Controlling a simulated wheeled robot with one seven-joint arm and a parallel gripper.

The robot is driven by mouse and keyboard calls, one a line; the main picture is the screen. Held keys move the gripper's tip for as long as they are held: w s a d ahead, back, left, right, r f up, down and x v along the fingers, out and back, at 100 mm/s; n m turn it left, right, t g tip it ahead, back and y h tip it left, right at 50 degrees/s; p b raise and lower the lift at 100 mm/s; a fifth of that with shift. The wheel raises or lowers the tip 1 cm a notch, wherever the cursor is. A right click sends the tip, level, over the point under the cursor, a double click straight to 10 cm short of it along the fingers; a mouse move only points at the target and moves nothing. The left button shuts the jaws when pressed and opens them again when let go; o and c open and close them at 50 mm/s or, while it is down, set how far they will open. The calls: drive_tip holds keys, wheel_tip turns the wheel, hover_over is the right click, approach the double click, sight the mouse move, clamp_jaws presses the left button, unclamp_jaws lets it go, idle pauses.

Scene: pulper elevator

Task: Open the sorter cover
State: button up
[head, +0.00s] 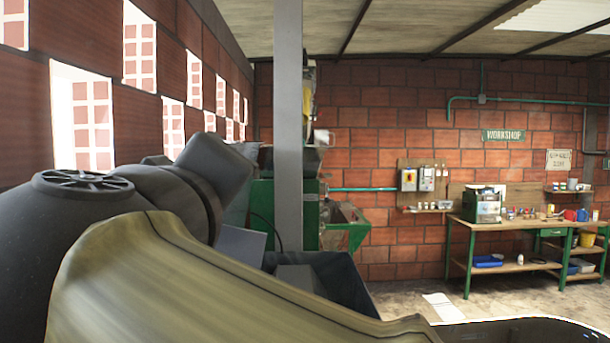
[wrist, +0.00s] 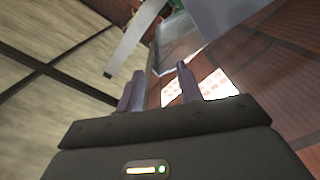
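I cannot pick out the sorter cover for certain in either view. A green machine (head: 268,205) stands beyond the grey post in the head view, partly hidden by my dark arm. In the wrist view my gripper (wrist: 158,84) is open, with its two fingers apart and nothing between them. A smooth grey metal panel (wrist: 232,18) shows beyond the fingers at the top; I cannot tell whether it belongs to the sorter. My fingers do not visibly touch anything. The gripper itself is not visible in the head view.
A grey post (head: 289,120) rises close in front of the green machine. A dark bin (head: 338,278) stands below it. A large olive curved surface (head: 170,285) fills the near foreground.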

drive_tip(key=shift+s+d, duration=0.1)
drive_tip(key=shift+s, duration=1.1)
drive_tip(key=shift+f+b, duration=0.15)
drive_tip(key=shift+b, duration=0.4)
